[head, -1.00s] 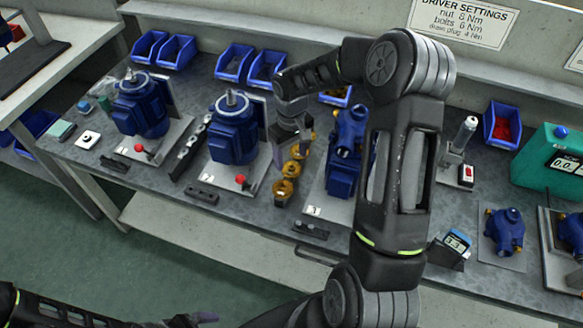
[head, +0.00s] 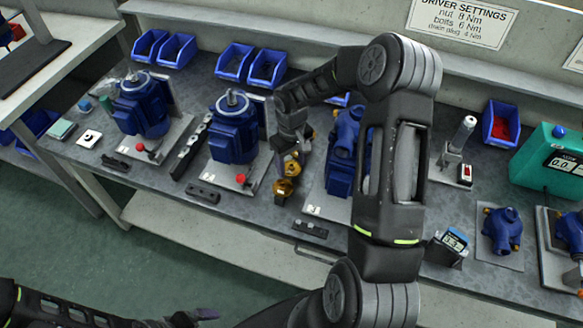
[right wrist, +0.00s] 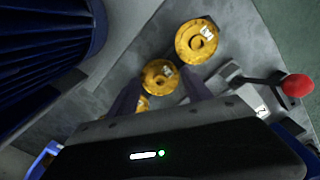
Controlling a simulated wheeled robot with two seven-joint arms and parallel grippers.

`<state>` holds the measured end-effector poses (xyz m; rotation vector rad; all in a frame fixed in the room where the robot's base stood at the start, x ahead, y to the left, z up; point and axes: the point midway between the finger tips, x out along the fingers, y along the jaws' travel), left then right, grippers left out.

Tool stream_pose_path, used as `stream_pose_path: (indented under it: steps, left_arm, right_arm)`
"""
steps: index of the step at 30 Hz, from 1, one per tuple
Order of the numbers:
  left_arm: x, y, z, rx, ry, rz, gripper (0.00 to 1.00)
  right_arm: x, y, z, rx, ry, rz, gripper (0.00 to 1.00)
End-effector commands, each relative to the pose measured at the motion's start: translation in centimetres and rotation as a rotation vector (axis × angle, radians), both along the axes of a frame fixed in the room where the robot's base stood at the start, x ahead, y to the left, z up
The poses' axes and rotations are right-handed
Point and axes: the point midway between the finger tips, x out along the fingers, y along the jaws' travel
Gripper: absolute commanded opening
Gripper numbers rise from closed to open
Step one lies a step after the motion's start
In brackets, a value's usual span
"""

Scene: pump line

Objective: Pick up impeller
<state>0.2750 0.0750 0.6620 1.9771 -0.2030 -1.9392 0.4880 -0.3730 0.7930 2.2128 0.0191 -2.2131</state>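Several brass-coloured round impellers lie in a row on the bench between a blue motor and a blue pump. In the head view the nearest impeller (head: 283,188) and the middle impeller (head: 292,168) show; my gripper covers the far end of the row. In the right wrist view one impeller (right wrist: 196,41) lies beyond the fingers, one impeller (right wrist: 158,75) appears between the fingertips, and another is partly hidden. My right gripper (head: 290,153) points down over the row, fingers apart; contact is unclear. My left gripper (head: 190,318) is only partly visible at the bottom edge.
A blue motor (head: 233,130) stands left of the row, with a red-knobbed lever (head: 241,179) in front. A blue pump (head: 341,160) stands close on the right, partly behind my arm. Blue bins (head: 235,60) line the back. A dark block (head: 310,229) lies near the front edge.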

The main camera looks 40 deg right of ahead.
Motion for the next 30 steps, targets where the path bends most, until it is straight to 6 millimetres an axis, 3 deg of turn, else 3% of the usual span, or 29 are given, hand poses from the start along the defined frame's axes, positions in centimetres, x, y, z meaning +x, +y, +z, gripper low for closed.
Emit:
stream_pose_path:
  steps: [16,25,30]
  left_arm:
    - [0.0,0.0,0.0,0.0,0.0,0.0,1.0]
    - [0.0,0.0,-0.1,0.0,0.0,0.0,1.0]
    - [0.0,0.0,-0.5,-0.001,-0.001,-0.001,1.0]
  right_arm:
    - [0.0,0.0,0.0,0.0,0.0,0.0,0.13]
    - [0.1,0.0,0.4,-0.001,-0.001,0.0,0.12]
    - [0.1,0.0,2.2,-0.002,-0.004,-0.001,0.12]
